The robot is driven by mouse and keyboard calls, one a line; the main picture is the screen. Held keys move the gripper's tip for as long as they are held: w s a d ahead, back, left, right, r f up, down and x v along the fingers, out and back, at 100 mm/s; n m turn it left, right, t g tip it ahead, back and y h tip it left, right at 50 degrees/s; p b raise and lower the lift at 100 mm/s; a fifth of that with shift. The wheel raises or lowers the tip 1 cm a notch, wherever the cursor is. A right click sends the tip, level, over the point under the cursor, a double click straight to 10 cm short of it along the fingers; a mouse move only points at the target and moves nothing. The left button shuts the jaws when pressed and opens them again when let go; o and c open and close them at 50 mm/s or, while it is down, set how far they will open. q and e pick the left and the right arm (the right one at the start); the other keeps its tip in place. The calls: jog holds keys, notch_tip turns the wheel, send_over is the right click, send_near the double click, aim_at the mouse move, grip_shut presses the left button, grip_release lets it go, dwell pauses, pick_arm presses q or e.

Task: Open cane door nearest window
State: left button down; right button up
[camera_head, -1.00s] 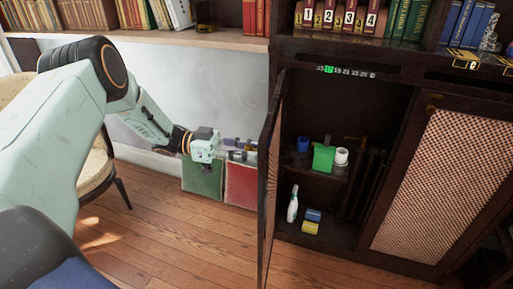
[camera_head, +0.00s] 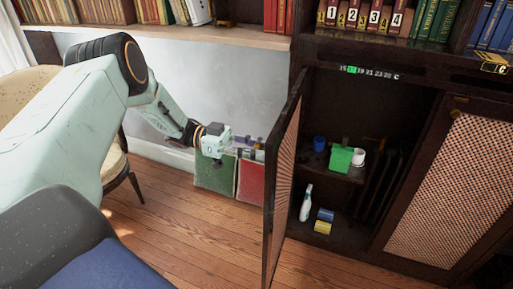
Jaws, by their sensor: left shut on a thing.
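The left cane door (camera_head: 287,165) of the dark cabinet stands wide open, swung out toward me. Its cane panel shows as a narrow slanted strip. My left gripper (camera_head: 248,146) is at the free edge of this door, on its left side, and is shut on it. The exact contact at the fingertips is small and partly hidden by the door. The right cane door (camera_head: 455,190) is closed, with a small round knob (camera_head: 458,113) near its upper left corner. My right gripper is not in view.
Inside the open cabinet are a green container (camera_head: 341,158), a white cup (camera_head: 358,157), a blue cup (camera_head: 319,143), a white bottle (camera_head: 306,203) and small boxes (camera_head: 323,222). Green (camera_head: 214,172) and red (camera_head: 250,181) flat items stand by the wall. A chair (camera_head: 115,165) is left. Wooden floor (camera_head: 190,235) is clear.

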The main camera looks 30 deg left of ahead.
pick_arm(q)
jog(key=shift+d+r, duration=0.1)
jog(key=shift+d, duration=0.05)
jog(key=c, duration=1.5)
grip_release()
jog(key=shift+o, duration=1.4)
jog(key=shift+a, duration=0.25)
jog(key=shift+o, duration=0.8)
jog(key=shift+d, duration=0.2)
jog(key=v, duration=1.2)
